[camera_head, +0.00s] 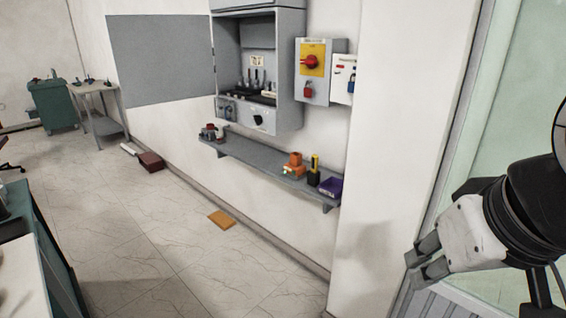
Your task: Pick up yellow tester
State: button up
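The likely yellow tester (314,171) is a slim upright thing with a yellow top and black lower part. It stands on the grey wall shelf (255,157), toward the shelf's right end, between an orange item and a purple-and-dark box. It is small in this view, so its details are unclear. My gripper (420,264) is at the lower right, in front of the pale door area. It is well to the right of the shelf and apart from the tester. Its two grey fingers point left, with nothing visible between them; how far apart they are is unclear.
Beside the tester are the orange item (293,165) and the purple box (331,187). An open grey electrical cabinet (292,62) and a red-knob switch box (313,68) hang above. A white wall column (395,140) stands between shelf and gripper. An orange-brown flat piece (221,219) lies on open floor.

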aim_at(315, 158)
jog(key=i+l+u, duration=0.15)
jog(key=i+l, duration=0.25)
jog(key=i, duration=0.3)
jog(key=i+l+u, duration=0.15)
jog(key=i+l, duration=0.35)
jog(key=i, duration=0.15)
